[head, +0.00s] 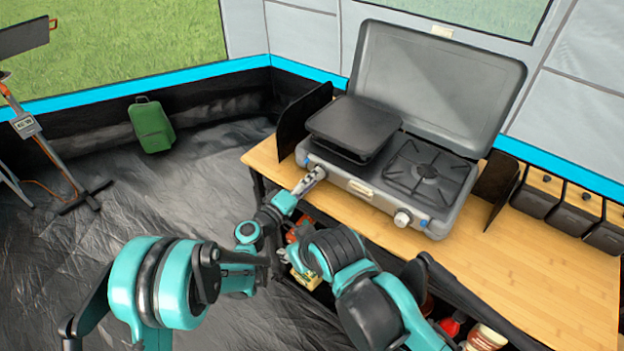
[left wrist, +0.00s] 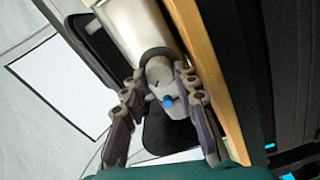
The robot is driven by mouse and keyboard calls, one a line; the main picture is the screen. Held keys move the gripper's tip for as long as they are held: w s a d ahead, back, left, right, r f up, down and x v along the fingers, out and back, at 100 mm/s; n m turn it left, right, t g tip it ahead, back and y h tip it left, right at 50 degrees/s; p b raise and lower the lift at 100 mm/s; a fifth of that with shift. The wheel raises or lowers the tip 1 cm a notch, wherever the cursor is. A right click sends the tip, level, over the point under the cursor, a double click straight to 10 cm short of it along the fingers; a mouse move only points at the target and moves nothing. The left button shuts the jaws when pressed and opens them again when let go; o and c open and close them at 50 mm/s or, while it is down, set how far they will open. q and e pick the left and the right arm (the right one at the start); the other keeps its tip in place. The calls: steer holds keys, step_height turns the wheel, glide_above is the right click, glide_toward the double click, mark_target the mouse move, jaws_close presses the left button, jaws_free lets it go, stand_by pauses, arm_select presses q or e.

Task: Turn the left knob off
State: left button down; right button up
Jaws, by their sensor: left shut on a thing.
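The left knob of the grey camping stove (head: 368,190) is at the stove's front left corner. In the left wrist view the knob (left wrist: 159,76) is a grey round piece on the stove's front. My left gripper (head: 314,176) reaches it from the front, and in the left wrist view its two fingers (left wrist: 163,110) are on either side of the knob, shut on it. The fingers hide most of the knob in the head view.
The stove's right knob (head: 402,217) is free. A black griddle (head: 352,122) covers the left burner, and the right burner (head: 428,172) is bare. The stove stands on a wooden table (head: 520,265), clear at front right. A green case (head: 151,126) stands on the floor.

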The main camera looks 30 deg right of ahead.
arm_select(q)
steer(key=m, duration=0.4)
steer(key=shift+m, duration=0.3)
steer(key=shift+s+m, duration=0.1)
steer(key=shift+m, duration=1.8)
steer(key=c, duration=1.2)
jaws_free()
steer(key=shift+o, duration=0.2)
steer(key=shift+a, duration=0.1)
steer(key=v, duration=1.1)
steer(key=shift+a, duration=0.4)
